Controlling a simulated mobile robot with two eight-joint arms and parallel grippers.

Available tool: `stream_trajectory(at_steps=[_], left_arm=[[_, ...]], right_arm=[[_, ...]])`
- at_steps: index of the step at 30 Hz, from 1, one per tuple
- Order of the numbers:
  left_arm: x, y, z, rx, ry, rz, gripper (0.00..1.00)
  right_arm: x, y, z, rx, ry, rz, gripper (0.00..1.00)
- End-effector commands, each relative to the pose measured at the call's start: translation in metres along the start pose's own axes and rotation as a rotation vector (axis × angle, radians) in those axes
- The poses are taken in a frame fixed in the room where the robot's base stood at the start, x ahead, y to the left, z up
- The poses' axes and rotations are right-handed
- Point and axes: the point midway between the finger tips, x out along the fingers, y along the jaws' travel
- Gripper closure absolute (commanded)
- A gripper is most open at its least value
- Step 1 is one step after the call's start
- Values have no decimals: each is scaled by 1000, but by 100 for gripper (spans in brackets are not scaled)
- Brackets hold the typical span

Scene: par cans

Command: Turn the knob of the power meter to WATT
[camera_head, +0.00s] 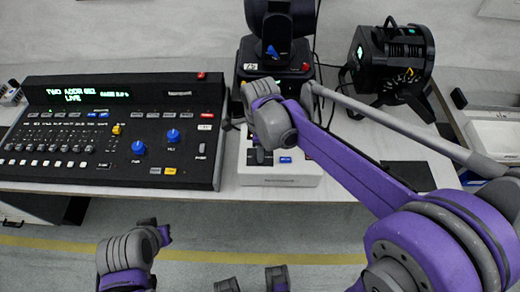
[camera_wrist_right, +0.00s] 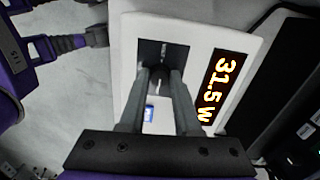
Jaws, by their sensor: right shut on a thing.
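The power meter (camera_head: 280,180) is a white box on the table's front edge, right of the black console, half hidden by my right arm. In the right wrist view, its casing (camera_wrist_right: 138,32) carries a lit display (camera_wrist_right: 216,92) reading 31.5 W and a black plate with a dark knob. My right gripper (camera_wrist_right: 160,78) is shut on the knob, its two fingers on either side. The fingers hide most of the knob, and I cannot read where it points. A blue button shows between the fingers.
A black lighting console (camera_head: 120,130) with faders and two blue knobs stands to the left. A black moving-head light (camera_head: 275,45) is behind the meter. A par can (camera_head: 392,60) stands at the back right. A white object (camera_head: 495,135) lies at the far right.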

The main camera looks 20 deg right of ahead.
Motion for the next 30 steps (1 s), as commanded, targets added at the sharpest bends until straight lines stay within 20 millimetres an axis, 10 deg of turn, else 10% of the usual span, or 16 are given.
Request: stream_trajectory(at_steps=[20,21,26,30], left_arm=[[0,0,0,0,0,0,100],[0,0,0,0,0,0,100],[0,0,0,0,0,0,100],[0,0,0,0,0,0,100]], right_arm=[[0,-1,0,69,0,-1,100],[0,-1,0,69,0,-1,67],[0,0,0,68,0,-1,38],[0,0,0,68,0,0,38]])
